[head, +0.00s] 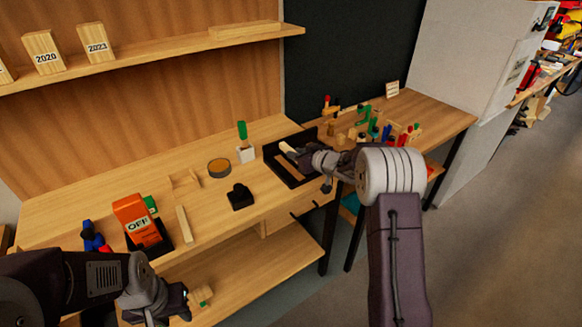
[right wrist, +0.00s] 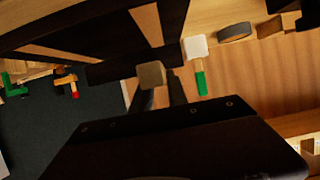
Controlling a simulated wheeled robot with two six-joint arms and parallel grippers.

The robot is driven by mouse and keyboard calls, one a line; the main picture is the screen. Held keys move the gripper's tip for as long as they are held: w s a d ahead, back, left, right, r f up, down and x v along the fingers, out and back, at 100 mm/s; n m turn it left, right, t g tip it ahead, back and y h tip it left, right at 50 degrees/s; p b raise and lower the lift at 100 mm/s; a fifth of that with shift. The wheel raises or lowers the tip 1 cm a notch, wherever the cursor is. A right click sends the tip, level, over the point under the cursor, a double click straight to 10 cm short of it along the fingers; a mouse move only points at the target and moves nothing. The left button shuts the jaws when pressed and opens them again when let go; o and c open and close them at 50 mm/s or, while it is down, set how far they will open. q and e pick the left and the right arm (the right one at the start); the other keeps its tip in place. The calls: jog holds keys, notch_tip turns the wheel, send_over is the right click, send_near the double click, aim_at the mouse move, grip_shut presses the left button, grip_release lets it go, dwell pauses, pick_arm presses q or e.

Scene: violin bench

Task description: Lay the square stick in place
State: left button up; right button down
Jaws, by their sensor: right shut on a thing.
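My right gripper (head: 298,155) is over the black tray (head: 272,156) on the bench. In the right wrist view its two dark fingers (right wrist: 160,95) are shut on the square stick (right wrist: 151,74), whose square wooden end faces the camera. In the head view a pale end of the stick (head: 286,147) shows at the gripper, and the rest is hidden. The tray's dark wall (right wrist: 105,70) is close by in the wrist view; I cannot tell whether the stick touches it. My left gripper (head: 187,302) is low at the front left, its jaw opening unclear, beside a small wood-and-green thing (head: 201,296).
Another pale stick (head: 184,224) lies on the bench near an orange OFF box (head: 136,219).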

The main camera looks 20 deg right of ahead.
aim_at(292, 170)
jog(key=shift+w+a+f, duration=0.5)
jog(key=shift+w+f, duration=0.05)
jog(key=shift+w, duration=0.2)
jog(key=shift+w+a+f, duration=0.1)
jog(key=shift+w+f, duration=0.05)
jog(key=shift+w, duration=0.2)
notch_tip(292, 170, down, 4)
jog(key=shift+f+b, duration=0.1)
jog(key=shift+b, duration=0.75)
jog(key=shift+s, duration=0.1)
jog(key=c, duration=1.3)
grip_release()
